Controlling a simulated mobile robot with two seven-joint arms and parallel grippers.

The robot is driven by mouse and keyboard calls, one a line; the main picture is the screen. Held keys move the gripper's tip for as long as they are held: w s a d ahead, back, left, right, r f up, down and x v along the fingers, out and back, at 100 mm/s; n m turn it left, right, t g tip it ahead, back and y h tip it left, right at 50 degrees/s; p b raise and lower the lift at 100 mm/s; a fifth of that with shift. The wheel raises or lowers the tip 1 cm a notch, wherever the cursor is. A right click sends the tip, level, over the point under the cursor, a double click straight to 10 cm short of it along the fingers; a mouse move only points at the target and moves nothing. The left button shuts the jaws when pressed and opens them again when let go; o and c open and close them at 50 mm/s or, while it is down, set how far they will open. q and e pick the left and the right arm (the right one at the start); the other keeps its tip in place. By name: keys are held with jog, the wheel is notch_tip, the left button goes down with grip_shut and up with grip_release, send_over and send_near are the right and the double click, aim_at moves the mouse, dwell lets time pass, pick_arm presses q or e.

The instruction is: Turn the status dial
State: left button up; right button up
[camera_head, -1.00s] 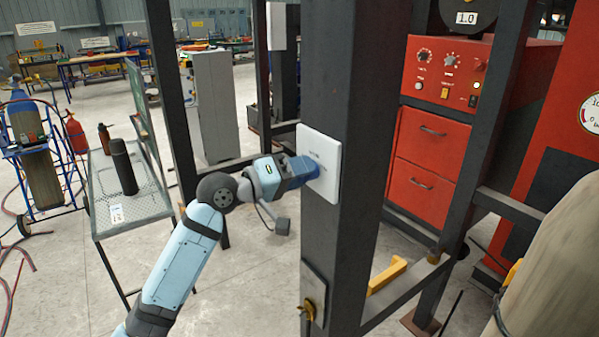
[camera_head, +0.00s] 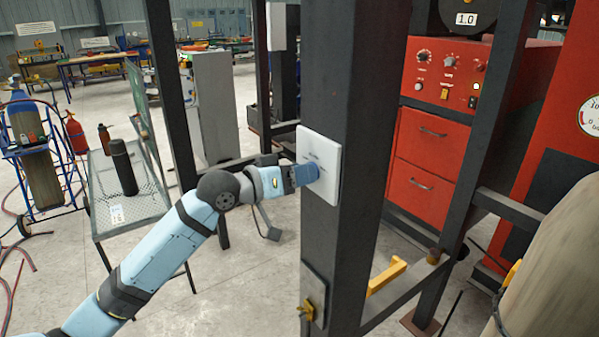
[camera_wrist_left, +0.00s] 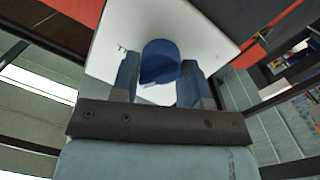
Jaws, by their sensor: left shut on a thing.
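The status dial (camera_wrist_left: 160,60) is a blue rounded knob on a white plate (camera_head: 324,152). The plate is fixed to the face of a dark steel post. My left gripper (camera_head: 302,174) is at the plate, shut on the dial. In the left wrist view the two blue fingers of my left gripper (camera_wrist_left: 159,82) stand on either side of the dial. In the head view the gripper largely hides the dial, and small marks on the plate are too small to read. My right gripper is out of view.
The dark post (camera_head: 355,90) carries a lower plate with a yellow handle (camera_head: 306,310). A mesh table (camera_head: 150,205) with a black bottle (camera_head: 124,168) stands at the left. A red cabinet (camera_head: 430,145) is behind the post. A beige rounded object (camera_head: 555,270) is at the lower right.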

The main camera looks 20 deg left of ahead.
pick_arm(q)
jog(key=m+p, duration=0.1)
jog(key=m, duration=0.3)
jog(key=shift+r+m+y, duration=0.1)
jog(key=shift+m+y, duration=0.2)
jog(key=shift+m, duration=0.1)
jog(key=shift+p, duration=0.3)
jog(key=o, duration=0.9)
jog(key=b+v, duration=0.3)
jog(key=v, duration=1)
jog(key=shift+s+a, duration=0.2)
jog(key=shift+s, duration=0.15)
